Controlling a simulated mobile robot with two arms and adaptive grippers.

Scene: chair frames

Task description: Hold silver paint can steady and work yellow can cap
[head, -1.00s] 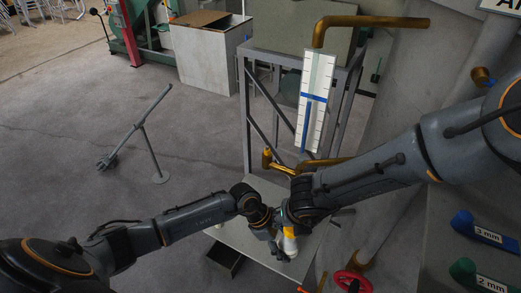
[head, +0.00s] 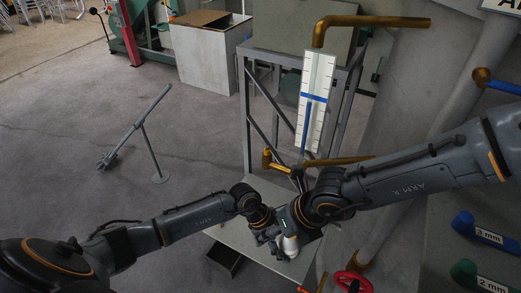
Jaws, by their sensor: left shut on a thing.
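The pale silver paint can (head: 290,246) stands upright on the grey table in the middle. My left gripper (head: 273,240) reaches in from the left and is shut on the can's side. My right gripper (head: 290,222) is directly above the can. Its wrist and body cover the can's top, so the yellow cap is hidden, and I cannot see whether its fingers are open or touching the cap.
A grey table (head: 262,192) with a metal frame carries the can. Brass pipes (head: 340,162) and a white gauge (head: 316,104) rise behind it. A red valve wheel (head: 353,282) is at the lower right. Open floor (head: 70,190) lies to the left.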

